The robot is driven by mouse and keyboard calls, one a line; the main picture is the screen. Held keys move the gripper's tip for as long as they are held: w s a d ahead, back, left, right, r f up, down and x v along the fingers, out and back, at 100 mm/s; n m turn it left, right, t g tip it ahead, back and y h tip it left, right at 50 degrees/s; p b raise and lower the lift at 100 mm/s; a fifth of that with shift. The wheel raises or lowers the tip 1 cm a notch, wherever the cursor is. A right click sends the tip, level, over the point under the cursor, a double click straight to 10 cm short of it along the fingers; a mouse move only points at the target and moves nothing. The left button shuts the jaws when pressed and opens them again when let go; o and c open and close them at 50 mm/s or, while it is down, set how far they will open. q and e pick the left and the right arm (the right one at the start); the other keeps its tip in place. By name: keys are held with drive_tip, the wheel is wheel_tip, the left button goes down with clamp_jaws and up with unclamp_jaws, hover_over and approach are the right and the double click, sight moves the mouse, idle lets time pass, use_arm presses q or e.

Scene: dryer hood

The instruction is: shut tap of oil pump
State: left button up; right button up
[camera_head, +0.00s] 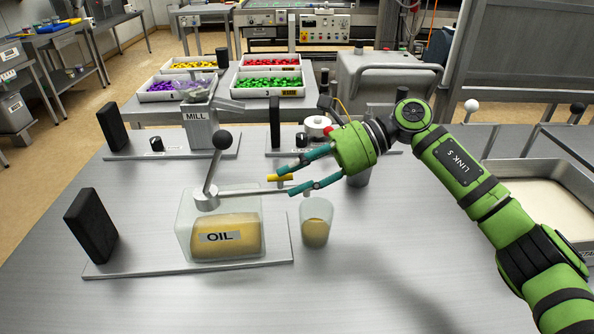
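The oil pump (220,236) is a clear box of amber oil labelled OIL, on a thin plate at the left of the table. A lever (211,172) with a black ball rises from its top. A thin spout (258,191) runs right from its top. The yellow tap handle (279,178) shows just above the spout. My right gripper (284,183) reaches in from the right with its teal fingers apart. The handle is beside the upper fingertip; I cannot tell whether they touch. My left gripper is not in view.
A clear cup (316,222) with some amber oil stands near the spout's end. A black upright block (91,226) stands left of the pump. A mill (198,116) is behind, and a metal tray (545,195) is at the right. The front of the table is clear.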

clamp_jaws()
